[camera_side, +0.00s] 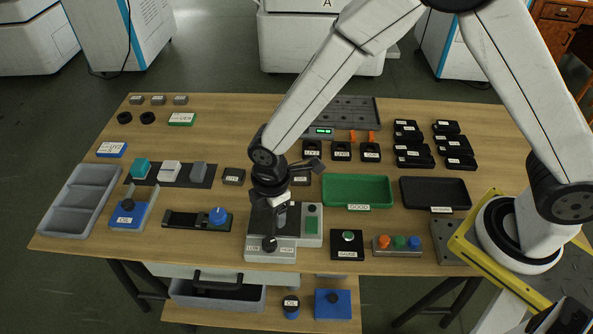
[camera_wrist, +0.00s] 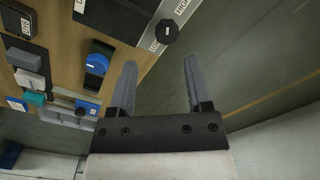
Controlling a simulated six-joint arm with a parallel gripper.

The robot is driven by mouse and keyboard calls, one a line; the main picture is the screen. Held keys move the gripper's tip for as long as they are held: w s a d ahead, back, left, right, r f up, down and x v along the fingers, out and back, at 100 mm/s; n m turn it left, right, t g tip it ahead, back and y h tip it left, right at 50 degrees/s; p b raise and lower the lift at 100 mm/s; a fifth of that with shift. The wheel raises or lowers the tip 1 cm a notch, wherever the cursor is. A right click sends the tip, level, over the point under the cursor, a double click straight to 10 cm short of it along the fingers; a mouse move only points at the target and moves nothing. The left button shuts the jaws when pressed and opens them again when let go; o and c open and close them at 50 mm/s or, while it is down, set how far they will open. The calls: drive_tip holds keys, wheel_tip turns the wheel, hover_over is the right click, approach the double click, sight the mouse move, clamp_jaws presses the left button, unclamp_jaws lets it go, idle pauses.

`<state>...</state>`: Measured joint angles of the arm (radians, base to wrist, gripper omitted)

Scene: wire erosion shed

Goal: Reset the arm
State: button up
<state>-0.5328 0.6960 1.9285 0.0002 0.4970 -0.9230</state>
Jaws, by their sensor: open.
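My gripper (camera_wrist: 158,65) is open and empty in the wrist view, its two grey fingers apart with nothing between them. The fingertips show against the floor, beside the front edge of the table. In the side view my arm reaches in from the right, and its wrist hangs over a grey device (camera_side: 256,252) at the table's front middle. The device's dark LOW/HIGH knob (camera_wrist: 168,31) shows just beyond the fingertips in the wrist view. In the side view the fingers are hard to make out against the device.
A blue knob (camera_side: 217,215) on a black slide unit stands left of the device. A green tray (camera_side: 358,204) and a black tray (camera_side: 462,193) lie to the right. A button box (camera_side: 396,255) is at the front right.

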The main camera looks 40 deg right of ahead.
drive_tip(key=s+d+r+m, duration=0.2)
drive_tip(key=d+r+m, duration=0.1)
drive_tip(key=d+m, duration=0.2)
drive_tip(key=s+d+r+m+t, duration=0.1)
drive_tip(key=s+d+r+m, duration=0.2)
drive_tip(key=d+m, duration=0.3)
drive_tip(key=s+d+r+m+t, duration=0.1)
drive_tip(key=s+d+r+m, duration=0.2)
drive_tip(key=d, duration=0.7)
drive_tip(key=r+m, duration=0.2)
drive_tip(key=shift+s+d+m, duration=0.2)
drive_tip(key=shift+d+m, duration=0.05)
drive_tip(key=shift+m, duration=0.05)
